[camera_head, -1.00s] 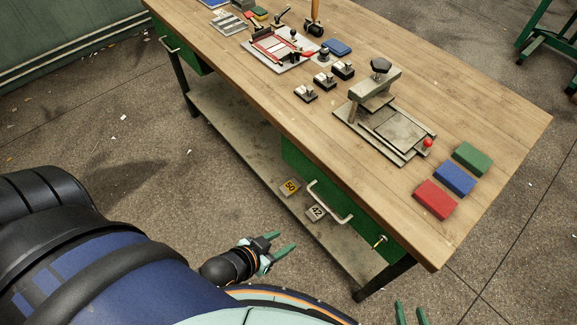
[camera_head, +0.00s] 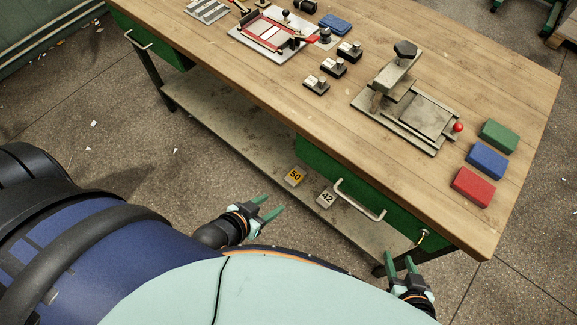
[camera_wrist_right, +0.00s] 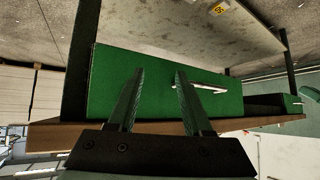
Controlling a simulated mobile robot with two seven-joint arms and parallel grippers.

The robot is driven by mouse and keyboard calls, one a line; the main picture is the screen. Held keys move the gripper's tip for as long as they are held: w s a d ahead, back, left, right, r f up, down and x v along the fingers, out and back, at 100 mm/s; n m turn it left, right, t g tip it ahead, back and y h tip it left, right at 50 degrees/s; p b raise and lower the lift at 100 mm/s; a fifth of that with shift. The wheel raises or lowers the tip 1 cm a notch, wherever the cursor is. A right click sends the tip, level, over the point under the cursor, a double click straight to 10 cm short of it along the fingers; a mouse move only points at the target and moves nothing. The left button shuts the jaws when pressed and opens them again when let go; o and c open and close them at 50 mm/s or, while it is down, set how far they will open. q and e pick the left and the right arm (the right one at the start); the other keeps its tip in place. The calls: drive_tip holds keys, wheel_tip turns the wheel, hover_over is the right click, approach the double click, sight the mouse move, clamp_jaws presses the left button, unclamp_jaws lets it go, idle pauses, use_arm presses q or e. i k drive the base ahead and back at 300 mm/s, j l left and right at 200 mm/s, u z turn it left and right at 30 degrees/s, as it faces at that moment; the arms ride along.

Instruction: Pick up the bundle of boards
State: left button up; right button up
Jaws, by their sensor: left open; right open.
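I cannot make out a bundle of boards for certain in either view. My left gripper (camera_head: 272,204) is open and empty, low in front of the workbench. My right gripper (camera_head: 399,258) is open and empty below the bench's near right corner. In the right wrist view its two green fingers (camera_wrist_right: 159,72) stand apart, with a green drawer front behind them and nothing between them. Pale layered material (camera_wrist_right: 35,105) shows at the left of the right wrist view; I cannot tell what it is.
The wooden workbench (camera_head: 330,125) is close in front. It carries a grey press (camera_head: 410,100), a red block (camera_head: 473,187), a blue block (camera_head: 487,161), a green block (camera_head: 499,136) and a red-framed fixture (camera_head: 275,35). A pallet corner (camera_head: 565,28) shows at the far right.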

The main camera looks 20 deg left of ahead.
sight(297, 174)
drive_tip(key=i+j, duration=0.1)
drive_tip(key=j, duration=0.5)
drive_tip(key=i+j, duration=0.1)
drive_tip(key=j, duration=1.15)
drive_tip(key=i+z, duration=0.05)
drive_tip(key=i, duration=0.05)
